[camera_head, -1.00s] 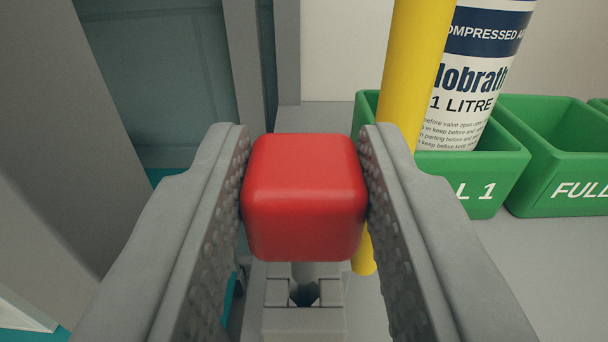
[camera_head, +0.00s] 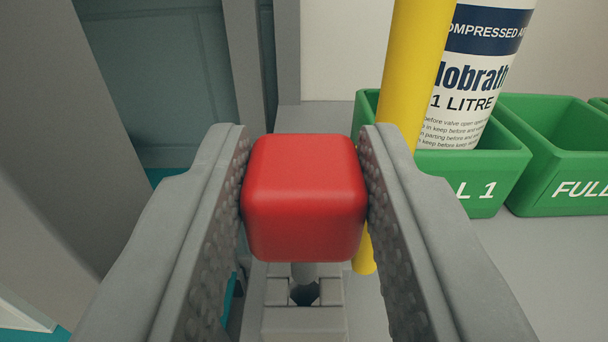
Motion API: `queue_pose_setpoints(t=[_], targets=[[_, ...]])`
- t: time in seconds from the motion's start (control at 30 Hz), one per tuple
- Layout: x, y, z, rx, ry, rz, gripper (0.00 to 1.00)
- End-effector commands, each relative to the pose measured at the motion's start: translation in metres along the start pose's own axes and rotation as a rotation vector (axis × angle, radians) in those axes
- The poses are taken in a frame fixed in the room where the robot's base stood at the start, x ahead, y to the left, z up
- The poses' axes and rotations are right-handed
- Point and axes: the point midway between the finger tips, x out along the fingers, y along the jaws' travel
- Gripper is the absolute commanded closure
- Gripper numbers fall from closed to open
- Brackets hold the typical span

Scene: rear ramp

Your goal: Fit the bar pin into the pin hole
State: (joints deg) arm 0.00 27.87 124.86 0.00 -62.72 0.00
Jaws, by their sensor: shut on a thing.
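My gripper (camera_head: 304,198) is shut on the red block-shaped head of the bar pin (camera_head: 304,198), one finger pressed on each side. A short piece of grey shank shows below the red head. The pin hole (camera_head: 304,294) is a dark opening in a grey slotted block, just below and in front of the shank in the picture. The shank's lower end appears at or just behind the hole's far edge; I cannot tell whether it is inside. The red head hides most of the shank.
A yellow bar (camera_head: 412,75) stands right behind my right finger. A white compressed-air cylinder (camera_head: 480,80) stands in a green bin (camera_head: 455,180), with another green bin (camera_head: 560,160) to its right. Grey panels rise at the left. Grey floor is clear at lower right.

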Motion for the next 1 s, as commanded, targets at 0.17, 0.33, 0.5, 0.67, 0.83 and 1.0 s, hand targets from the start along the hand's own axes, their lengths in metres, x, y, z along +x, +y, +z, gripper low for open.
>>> queue_pose_setpoints(t=[0.17,0.33,0.5,0.67,0.83,1.0], targets=[[0.000,0.000,0.004,0.000,0.000,0.000,0.96],[0.000,0.000,0.007,0.000,-0.001,0.000,0.96],[0.000,0.000,0.011,0.000,-0.001,0.000,0.96],[0.000,0.000,0.014,0.000,-0.001,0.000,0.96],[0.000,0.000,0.017,0.000,-0.001,0.000,0.96],[0.000,0.000,0.021,0.000,0.000,0.000,0.96]])
